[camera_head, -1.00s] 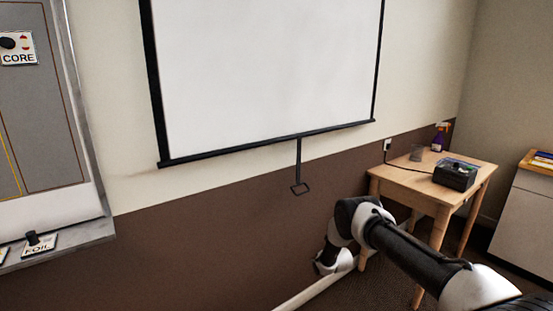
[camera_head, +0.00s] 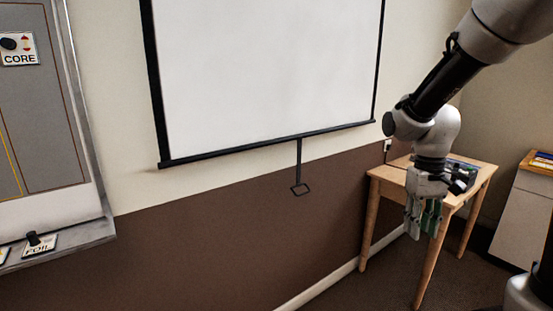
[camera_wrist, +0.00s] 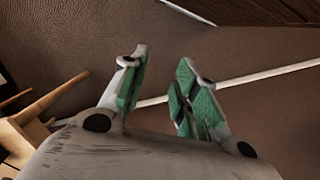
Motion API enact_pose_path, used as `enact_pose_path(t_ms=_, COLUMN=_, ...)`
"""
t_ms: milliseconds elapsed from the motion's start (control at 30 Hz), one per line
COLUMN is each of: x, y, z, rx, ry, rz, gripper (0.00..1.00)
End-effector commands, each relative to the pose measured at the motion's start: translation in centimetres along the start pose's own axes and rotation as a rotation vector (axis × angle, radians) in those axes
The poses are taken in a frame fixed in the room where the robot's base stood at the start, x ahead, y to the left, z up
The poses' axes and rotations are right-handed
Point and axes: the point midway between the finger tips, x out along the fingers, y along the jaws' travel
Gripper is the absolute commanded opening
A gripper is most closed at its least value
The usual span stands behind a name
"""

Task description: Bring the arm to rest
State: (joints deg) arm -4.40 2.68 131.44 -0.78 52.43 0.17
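My arm reaches in from the upper right of the head view, and my gripper (camera_head: 424,222) hangs from it with the fingers pointing down. It is in front of the wooden table in that view. In the wrist view my gripper (camera_wrist: 160,85) shows two green-padded fingers apart with nothing between them. Past the fingers are the brown floor and wall and a pale baseboard.
A small wooden table (camera_head: 392,174) stands by the wall, with a dark box (camera_head: 462,165) on it partly hidden by my arm. A pull-down screen (camera_head: 265,75) hangs on the wall. A board (camera_head: 40,120) with CORE and FOIL cards is at left. A cabinet (camera_head: 525,220) stands at right.

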Motion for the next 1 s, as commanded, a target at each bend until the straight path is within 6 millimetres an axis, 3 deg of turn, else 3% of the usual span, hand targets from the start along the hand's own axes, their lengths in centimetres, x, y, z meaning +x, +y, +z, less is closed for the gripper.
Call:
enact_pose_path(t_ms=33, x=-1.3, y=0.1, z=2.7, rx=0.011, ry=0.019, rz=-0.003, gripper=0.3)
enact_pose_path(t_ms=100, x=-2.6, y=0.3, z=5.9, rx=0.023, ry=0.048, rz=-0.008, gripper=0.3)
enact_pose_path(t_ms=200, x=-4.0, y=0.5, z=9.6, rx=0.038, ry=0.124, rz=-0.012, gripper=0.3)
enact_pose_path(t_ms=333, x=-5.6, y=0.7, z=12.7, rx=0.057, ry=0.253, rz=-0.012, gripper=0.3)
enact_pose_path(t_ms=600, x=-9.6, y=1.1, z=14.8, rx=0.081, ry=0.47, rz=-0.003, gripper=0.3)
enact_pose_path(t_ms=1000, x=-10.0, y=1.3, z=15.0, rx=0.088, ry=0.489, rz=-0.001, gripper=0.3)
